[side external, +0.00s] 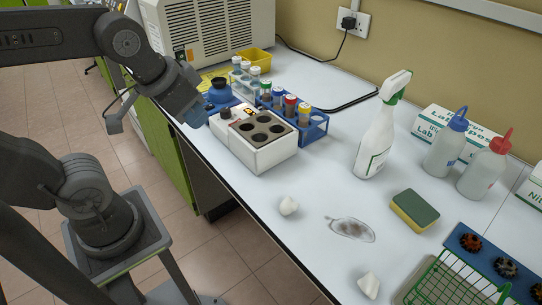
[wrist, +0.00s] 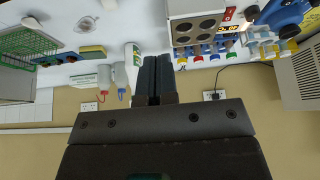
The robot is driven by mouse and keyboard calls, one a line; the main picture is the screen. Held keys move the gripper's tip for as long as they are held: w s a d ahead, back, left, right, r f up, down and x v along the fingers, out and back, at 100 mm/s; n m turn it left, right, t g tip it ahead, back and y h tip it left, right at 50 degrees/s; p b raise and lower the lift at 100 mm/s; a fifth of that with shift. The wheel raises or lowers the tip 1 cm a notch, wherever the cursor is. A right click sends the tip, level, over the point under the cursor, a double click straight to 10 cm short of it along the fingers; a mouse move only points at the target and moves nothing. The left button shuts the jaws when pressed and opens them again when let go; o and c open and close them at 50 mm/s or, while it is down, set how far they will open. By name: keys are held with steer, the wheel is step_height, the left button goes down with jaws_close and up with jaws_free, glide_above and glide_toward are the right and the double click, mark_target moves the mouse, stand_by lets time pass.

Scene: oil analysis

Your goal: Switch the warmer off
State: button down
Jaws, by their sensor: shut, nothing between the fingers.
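The warmer (side external: 268,158) is a white block with several round wells in its dark top, near the bench's front edge. In the wrist view the warmer (wrist: 173,8) is at the top, right of the fingers. A small red switch (wrist: 230,14) shows on it beside a black knob (wrist: 252,13). In the side view the black knob (side external: 225,113) is at its left end; whether the switch is on or off cannot be told. My gripper (side external: 198,117) is left of the warmer, apart from it. Its fingers (wrist: 156,75) are together and empty.
A blue tube rack (side external: 318,129) with capped tubes stands close behind the warmer. A blue device (side external: 219,92) stands beside its left end.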

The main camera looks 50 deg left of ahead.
steer(key=shift+s+d+f, duration=0.1)
steer(key=shift+s+d, duration=0.15)
steer(key=shift+s, duration=0.3)
steer(key=w+a+f+n+g, duration=0.2)
steer(key=w+a+n+g, duration=0.2)
steer(key=w+a+n, duration=1.2)
steer(key=shift+w+a+n, duration=0.3)
steer(key=shift+w+n, duration=0.5)
steer(key=f, duration=0.4)
steer(key=w+f, duration=0.1)
steer(key=f, duration=0.9)
steer(key=shift+w, duration=0.3)
